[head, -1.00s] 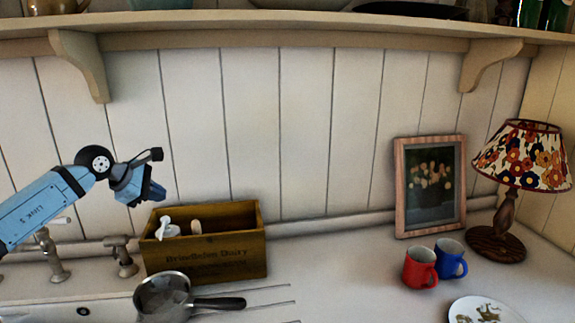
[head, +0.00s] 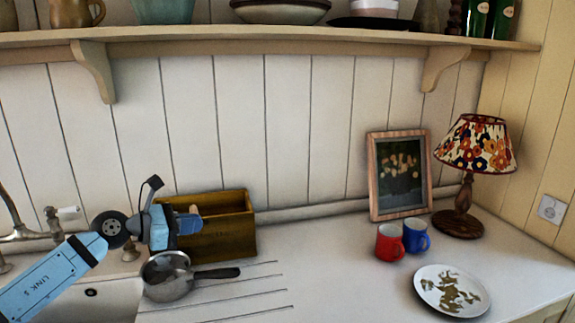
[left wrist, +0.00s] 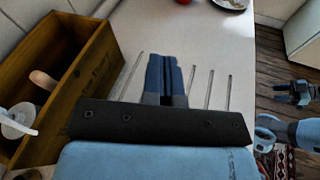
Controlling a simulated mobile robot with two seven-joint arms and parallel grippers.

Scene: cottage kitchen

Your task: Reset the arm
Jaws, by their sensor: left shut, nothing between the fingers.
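My left gripper (head: 197,220) is in front of the wooden box, above the saucepan in the head view, with its arm coming in from the lower left. In the left wrist view its two blue fingers (left wrist: 165,74) lie together with nothing between them, over the grooved drainer beside the box. What looks like my right gripper (left wrist: 297,92) shows small and dark at the right edge of the left wrist view, above the floor. Its fingers are too small to judge.
A wooden box (head: 228,226) holds a white utensil (left wrist: 18,122) and a wooden handle (left wrist: 43,80). A steel saucepan (head: 166,277) stands before it. A red mug (head: 389,243), blue mug (head: 416,236), stained plate (head: 428,280), picture frame (head: 372,185) and lamp (head: 475,145) are right. The middle counter is clear.

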